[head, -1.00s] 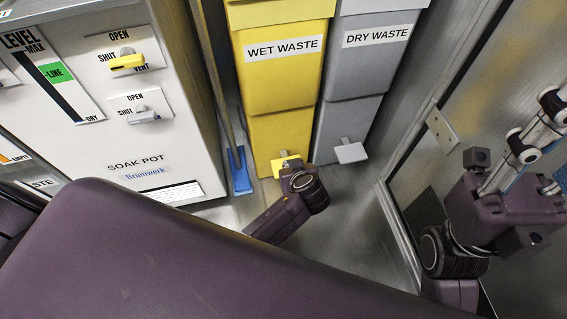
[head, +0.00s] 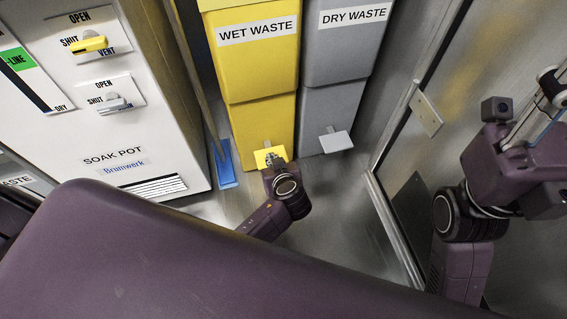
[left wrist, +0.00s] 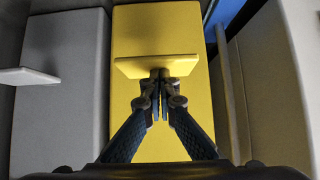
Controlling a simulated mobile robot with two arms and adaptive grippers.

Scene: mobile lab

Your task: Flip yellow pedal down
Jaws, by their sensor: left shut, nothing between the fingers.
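The yellow pedal (head: 262,156) sticks out low on the front of the yellow WET WASTE bin (head: 262,125). In the left wrist view the pedal (left wrist: 135,67) is a flat plate with a stem behind it. My left gripper (head: 274,161) is at the pedal and covers its right part in the head view. In the left wrist view its fingertips (left wrist: 160,76) are together and empty, at the middle of the pedal's lower picture edge. I cannot tell whether they touch it. My right gripper (head: 545,92) shows partly at the right edge; its fingertips are cut off.
The grey DRY WASTE bin (head: 340,100) with its grey pedal (head: 335,142) stands to the right. A blue-ended tool (head: 225,165) stands between the yellow bin and the white soak pot cabinet (head: 120,130). A metal wall is at right. Some floor before the bins is clear.

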